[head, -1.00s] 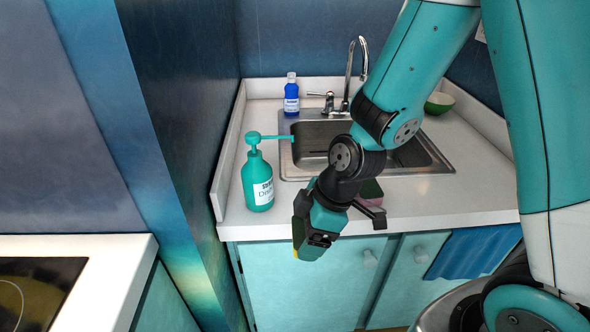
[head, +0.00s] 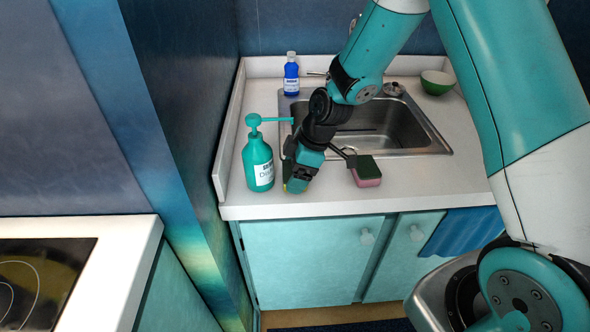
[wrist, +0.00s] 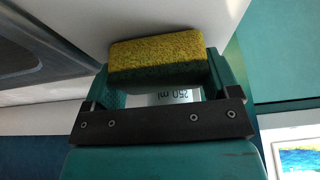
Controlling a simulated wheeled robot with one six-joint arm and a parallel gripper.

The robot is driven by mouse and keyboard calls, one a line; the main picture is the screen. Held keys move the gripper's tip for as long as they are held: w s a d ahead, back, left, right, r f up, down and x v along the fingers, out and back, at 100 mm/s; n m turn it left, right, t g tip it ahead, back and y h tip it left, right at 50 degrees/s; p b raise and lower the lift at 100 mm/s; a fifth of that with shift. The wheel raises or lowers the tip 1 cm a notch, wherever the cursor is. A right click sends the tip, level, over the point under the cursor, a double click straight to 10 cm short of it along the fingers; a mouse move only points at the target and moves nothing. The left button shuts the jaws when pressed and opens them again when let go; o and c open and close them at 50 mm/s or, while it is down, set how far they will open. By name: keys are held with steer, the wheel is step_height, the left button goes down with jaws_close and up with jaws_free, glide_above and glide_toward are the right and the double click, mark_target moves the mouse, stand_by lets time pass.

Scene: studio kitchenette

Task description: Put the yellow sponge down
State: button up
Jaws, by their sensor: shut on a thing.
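The yellow sponge (wrist: 158,50), with a dark green scouring side, is between the fingers of my gripper (wrist: 165,70) in the wrist view. My gripper is shut on it. In the head view my gripper (head: 294,186) points down over the white counter (head: 330,198), just right of the teal pump bottle, and only a bit of yellow (head: 288,188) shows at its tip. I cannot tell whether the sponge touches the counter.
The teal pump bottle (head: 257,165) stands close left of my gripper. Behind are the sink (head: 432,147), a blue bottle (head: 291,76) and a green bowl (head: 437,83). Counter right of the pink sponge is clear.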

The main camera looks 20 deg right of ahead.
steer(key=shift+f, duration=0.1)
steer(key=o, duration=0.8)
steer(key=shift+c, duration=0.2)
steer(key=shift+d+r, duration=0.1)
steer(key=shift+r, duration=0.25)
steer(key=v, duration=1.2)
steer(key=s+a+r+m, duration=0.2)
steer(key=s+a+r, duration=0.1)
steer(key=s, duration=0.4)
steer(key=s+a+r+m+g, duration=0.1)
steer(key=s+a+r+m, duration=0.2)
steer(key=s, duration=0.5)
steer(key=s+a+r+m, duration=0.2)
steer(key=s+a+r, duration=0.1)
steer(key=s, duration=0.5)
steer(key=shift+s+r, duration=0.2)
steer(key=shift+r, duration=0.2)
steer(key=shift+a, duration=0.1)
